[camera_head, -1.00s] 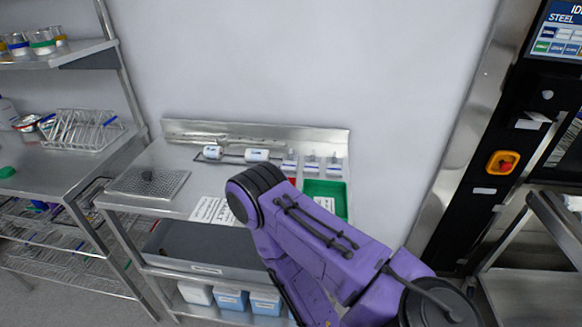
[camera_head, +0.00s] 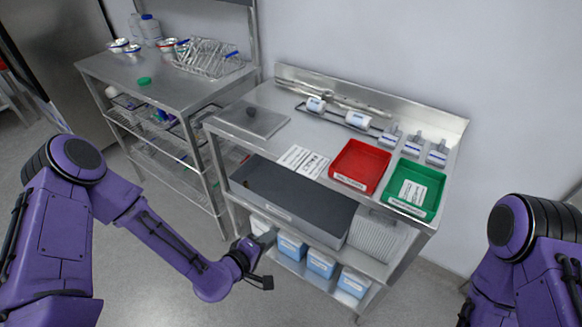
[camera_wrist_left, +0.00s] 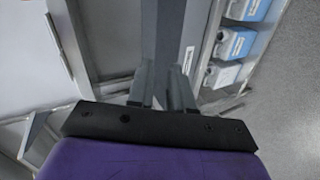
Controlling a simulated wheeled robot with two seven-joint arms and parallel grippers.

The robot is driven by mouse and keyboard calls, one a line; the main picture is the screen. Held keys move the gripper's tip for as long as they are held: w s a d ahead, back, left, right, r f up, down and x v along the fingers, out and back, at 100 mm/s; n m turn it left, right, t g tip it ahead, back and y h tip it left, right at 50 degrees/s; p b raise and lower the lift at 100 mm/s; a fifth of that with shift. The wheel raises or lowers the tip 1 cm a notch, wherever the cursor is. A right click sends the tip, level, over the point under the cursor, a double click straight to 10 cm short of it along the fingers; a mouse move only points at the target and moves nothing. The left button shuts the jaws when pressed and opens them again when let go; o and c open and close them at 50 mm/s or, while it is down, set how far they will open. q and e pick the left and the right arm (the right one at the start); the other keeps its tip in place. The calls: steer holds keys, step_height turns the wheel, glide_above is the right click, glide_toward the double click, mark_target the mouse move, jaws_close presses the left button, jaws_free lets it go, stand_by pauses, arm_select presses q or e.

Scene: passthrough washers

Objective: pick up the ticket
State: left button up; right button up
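No thing in view is clearly the ticket. A white printed sheet (camera_head: 303,161) lies flat on the steel table, left of the red tray (camera_head: 360,166). Another white printed paper (camera_head: 412,192) lies inside the green tray (camera_head: 430,172). My left gripper (camera_head: 266,239) is low in front of the table, by the lower shelf. In the left wrist view its two fingers (camera_wrist_left: 162,87) stand apart with nothing held between them. My right arm shows at the right edge of the head view, but its gripper is out of view.
The steel table (camera_head: 225,127) holds a flat metal plate (camera_head: 254,119), white rolls (camera_head: 358,119) and several small bottles at the back. A grey bin (camera_head: 290,200) and blue-white boxes (camera_head: 320,262) sit below. A wire rack (camera_head: 207,57) stands on the left bench.

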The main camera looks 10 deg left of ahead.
mark_target(290, 163)
arm_select(q)
steer(key=w+a+r+n+t+h, duration=0.1)
steer(key=w+a+r+n+t, duration=0.15)
steer(key=w+r+t, duration=0.5)
steer(key=w+d+r, duration=0.1)
steer(key=w, duration=0.1)
steer(key=w+r+g+b, duration=0.1)
steer(key=w, duration=0.2)
steer(key=w+d+r+g+b, duration=0.1)
steer(key=w, duration=0.2)
steer(key=shift+d+r+m, duration=0.25)
steer(key=shift+d+m, duration=0.05)
steer(key=shift+m, duration=0.05)
steer(key=shift+b+x, duration=0.35)
steer(key=shift+x, duration=0.45)
steer(key=shift+r, duration=0.15)
steer(key=shift+c, duration=0.5)
jaws_close()
